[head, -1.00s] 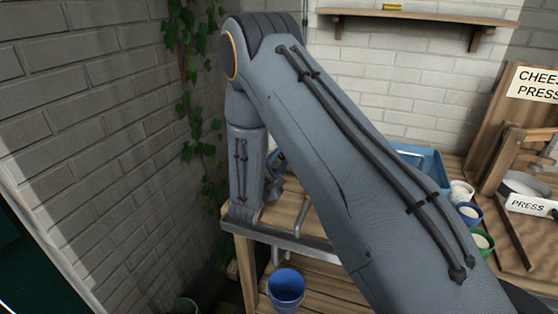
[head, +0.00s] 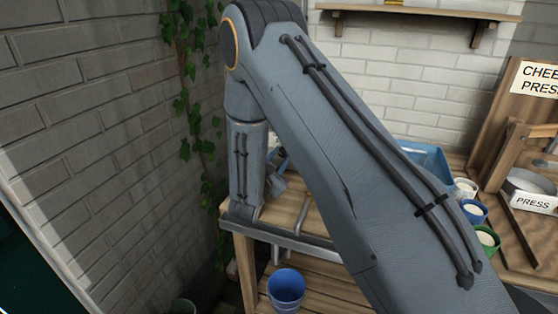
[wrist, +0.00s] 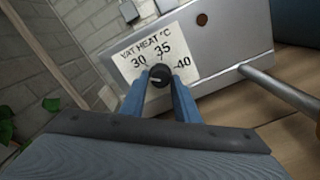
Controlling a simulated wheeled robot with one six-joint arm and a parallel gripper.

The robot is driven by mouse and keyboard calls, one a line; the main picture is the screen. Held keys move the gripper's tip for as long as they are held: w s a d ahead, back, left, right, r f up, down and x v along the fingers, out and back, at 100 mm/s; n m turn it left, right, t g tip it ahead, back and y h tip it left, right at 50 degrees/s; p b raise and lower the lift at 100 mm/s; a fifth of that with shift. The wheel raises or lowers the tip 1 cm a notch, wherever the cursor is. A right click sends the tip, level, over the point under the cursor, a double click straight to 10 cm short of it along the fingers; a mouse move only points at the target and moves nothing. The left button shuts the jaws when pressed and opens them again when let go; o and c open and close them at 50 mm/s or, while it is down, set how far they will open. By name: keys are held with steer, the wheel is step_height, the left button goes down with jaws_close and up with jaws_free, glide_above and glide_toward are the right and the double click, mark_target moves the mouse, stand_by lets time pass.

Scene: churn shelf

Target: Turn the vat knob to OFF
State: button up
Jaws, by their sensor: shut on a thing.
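The vat knob (wrist: 160,74) is small, round and dark, with a pale line across its face. The fingers hide the panel just below the knob, and I see no OFF mark. In the head view my arm covers the knob and panel.
A metal bar (wrist: 280,90) sticks out right of the panel over the wooden top. In the head view, a blue tray (head: 428,160), small cups (head: 474,212) and a cheese press (head: 530,185) stand right of my arm. A blue bucket (head: 286,288) is below.

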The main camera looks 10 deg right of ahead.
steer(key=n+b, duration=0.1)
steer(key=n, duration=0.2)
steer(key=shift+f+n, duration=0.1)
steer(key=shift+n, duration=0.2)
steer(key=shift+s+d+n, duration=0.1)
steer(key=shift+n, duration=1.6)
steer(key=shift+b, duration=0.3)
steer(key=o, duration=1)
steer(key=shift+b+v, duration=0.9)
steer(key=shift+v, duration=2.95)
